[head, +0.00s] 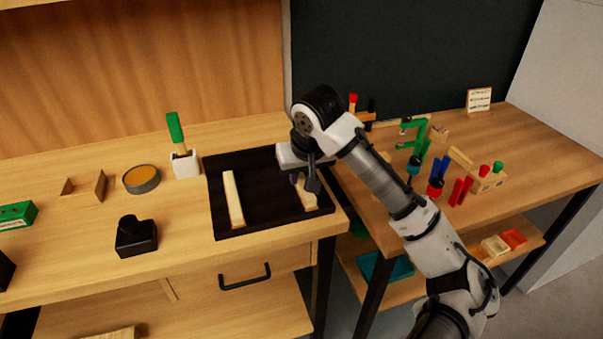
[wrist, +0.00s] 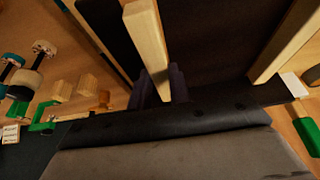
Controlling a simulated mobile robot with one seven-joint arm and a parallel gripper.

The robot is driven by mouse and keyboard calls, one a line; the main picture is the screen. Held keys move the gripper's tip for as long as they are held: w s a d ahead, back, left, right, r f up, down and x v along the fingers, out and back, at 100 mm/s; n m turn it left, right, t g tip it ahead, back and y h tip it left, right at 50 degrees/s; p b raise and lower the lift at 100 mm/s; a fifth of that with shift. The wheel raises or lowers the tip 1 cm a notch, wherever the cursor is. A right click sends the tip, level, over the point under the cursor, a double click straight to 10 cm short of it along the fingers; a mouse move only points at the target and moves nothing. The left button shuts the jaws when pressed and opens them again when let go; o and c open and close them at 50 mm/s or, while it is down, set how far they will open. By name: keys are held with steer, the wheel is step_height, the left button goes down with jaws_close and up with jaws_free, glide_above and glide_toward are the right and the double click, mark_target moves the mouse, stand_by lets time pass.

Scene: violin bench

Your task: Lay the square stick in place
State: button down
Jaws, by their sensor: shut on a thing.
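My gripper (head: 301,183) is over the right part of a dark tray (head: 258,170), pointing down. It is shut on a pale square wooden stick (head: 308,196); its near end sticks out toward the front, and the gripper hides the rest. In the wrist view the held stick (wrist: 146,38) runs from between the fingers (wrist: 160,88) to the top edge. I cannot tell whether it touches the tray. A second pale stick (head: 233,198) lies on the left part of the tray, and it also shows in the wrist view (wrist: 287,38), apart from my gripper.
On the right table stand green clamps (head: 416,145) and a wooden block (head: 488,179) with coloured pegs. The tray's middle is clear.

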steer(key=shift+f, duration=0.2)
steer(key=c, duration=1.3)
jaws_free()
steer(key=shift+r, duration=0.1)
steer(key=v, duration=1.2)
steer(key=shift+r, duration=0.1)
